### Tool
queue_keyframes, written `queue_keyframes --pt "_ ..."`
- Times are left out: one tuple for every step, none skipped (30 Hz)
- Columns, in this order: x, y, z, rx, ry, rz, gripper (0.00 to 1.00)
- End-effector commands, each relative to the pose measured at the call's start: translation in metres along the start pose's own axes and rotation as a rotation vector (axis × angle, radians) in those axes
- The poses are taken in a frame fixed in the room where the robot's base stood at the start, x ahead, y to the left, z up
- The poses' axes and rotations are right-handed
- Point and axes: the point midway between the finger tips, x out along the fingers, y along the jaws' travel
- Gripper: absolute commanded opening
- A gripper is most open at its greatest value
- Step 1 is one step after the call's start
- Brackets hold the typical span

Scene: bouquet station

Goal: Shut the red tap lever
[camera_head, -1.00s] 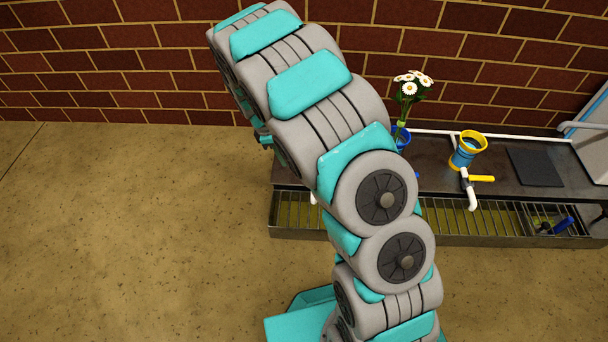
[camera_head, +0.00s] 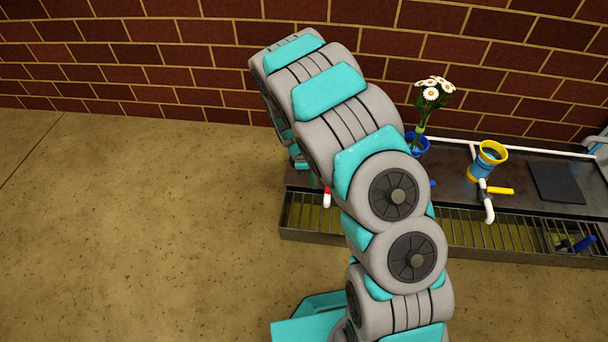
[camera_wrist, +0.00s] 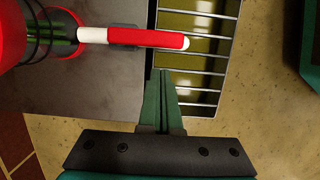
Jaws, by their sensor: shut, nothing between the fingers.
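The red tap lever (camera_wrist: 145,38) shows in the wrist view as a red bar lying along the white tap pipe (camera_wrist: 93,35), with a white tip showing at its right end. The pipe comes from a red container (camera_wrist: 15,30) at the left. My gripper (camera_wrist: 160,74) is shut and empty, its green fingertips just below the lever in that picture; I cannot tell the height gap. In the head view a bit of red and the white spout (camera_head: 327,199) show left of my arm; the rest of that tap and my fingers are hidden.
A slotted drain grate (camera_head: 500,235) runs along the front of the dark counter (camera_head: 455,185). A yellow-and-blue container (camera_head: 486,160) has a white spout and a yellow lever (camera_head: 500,191) sideways to it. Daisies stand in a blue container (camera_head: 418,143). Floor at left is clear.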

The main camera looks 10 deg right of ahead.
Motion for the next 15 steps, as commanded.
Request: queue_keyframes --pt "0.002 0.001 0.006 0.003 0.0 0.001 0.0" --pt "0.002 0.001 0.009 0.003 0.001 0.001 0.0" --pt "0.003 0.001 0.012 0.001 0.001 0.002 0.0" --pt "0.003 0.001 0.013 0.001 0.001 0.003 0.0" --pt "0.003 0.001 0.015 0.0 0.001 0.003 0.0" --pt "0.003 0.001 0.016 0.0 0.001 0.004 0.0" --pt "0.004 0.001 0.017 0.0 0.002 0.004 0.0" --pt "0.004 0.001 0.018 0.0 0.002 0.004 0.0" --pt "0.004 0.001 0.018 0.0 0.002 0.004 0.0" --pt "0.004 0.001 0.018 0.0 0.002 0.004 0.0" --pt "0.004 0.001 0.018 0.0 0.002 0.003 0.0" --pt "0.004 0.001 0.018 -0.001 0.001 0.003 0.0" --pt "0.004 0.001 0.018 -0.001 0.001 0.003 0.0" --pt "0.004 0.001 0.018 -0.001 0.001 0.003 0.0" --pt "0.004 0.001 0.018 -0.001 0.001 0.003 0.0"
